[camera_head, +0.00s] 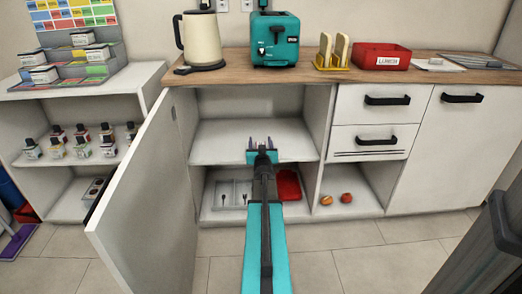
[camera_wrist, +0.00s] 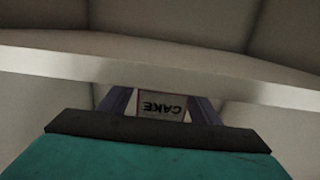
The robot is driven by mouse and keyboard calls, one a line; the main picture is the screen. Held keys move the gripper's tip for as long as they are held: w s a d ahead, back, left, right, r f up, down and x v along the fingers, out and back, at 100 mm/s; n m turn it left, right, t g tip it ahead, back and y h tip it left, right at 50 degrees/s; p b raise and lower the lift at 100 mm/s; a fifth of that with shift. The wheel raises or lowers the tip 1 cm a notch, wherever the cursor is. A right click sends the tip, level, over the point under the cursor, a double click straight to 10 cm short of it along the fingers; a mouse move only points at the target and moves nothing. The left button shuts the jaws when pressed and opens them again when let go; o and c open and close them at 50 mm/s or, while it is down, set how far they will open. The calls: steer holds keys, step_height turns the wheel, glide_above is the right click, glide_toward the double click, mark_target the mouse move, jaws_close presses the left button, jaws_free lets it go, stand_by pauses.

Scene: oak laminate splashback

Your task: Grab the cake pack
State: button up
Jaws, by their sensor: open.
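The cake pack (camera_wrist: 162,106) shows in the wrist view as a small pale face with a dark border and the word CAKE upside down. It appears between the two dark fingers of my gripper (camera_wrist: 160,104). I cannot tell how deep it sits between them. In the head view my gripper (camera_head: 262,142) reaches into the open cabinet, at the upper shelf (camera_head: 222,145), with its fingers pointing inward. It is open. The pack cannot be made out there, as my gripper and arm cover that spot.
The open cabinet door (camera_head: 148,195) stands to the left of my arm. Below the shelf are a grey divided tray (camera_head: 222,196) and a red tray (camera_head: 289,184). A pale shelf edge (camera_wrist: 230,82) crosses the wrist view. The upper shelf looks clear on both sides.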

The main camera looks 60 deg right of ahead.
steer(key=c, duration=1.2)
steer(key=shift+o, duration=0.2)
steer(key=shift+r, duration=0.1)
steer(key=shift+r+p, duration=1.2)
steer(key=shift+r, duration=0.4)
steer(key=shift+a+r, duration=0.15)
steer(key=shift+r, duration=0.1)
steer(key=w+a+p+v, duration=0.2)
steer(key=w+p+v, duration=0.1)
steer(key=p+v, duration=1)
steer(key=shift+v, duration=1.15)
steer(key=shift+a+r, duration=0.1)
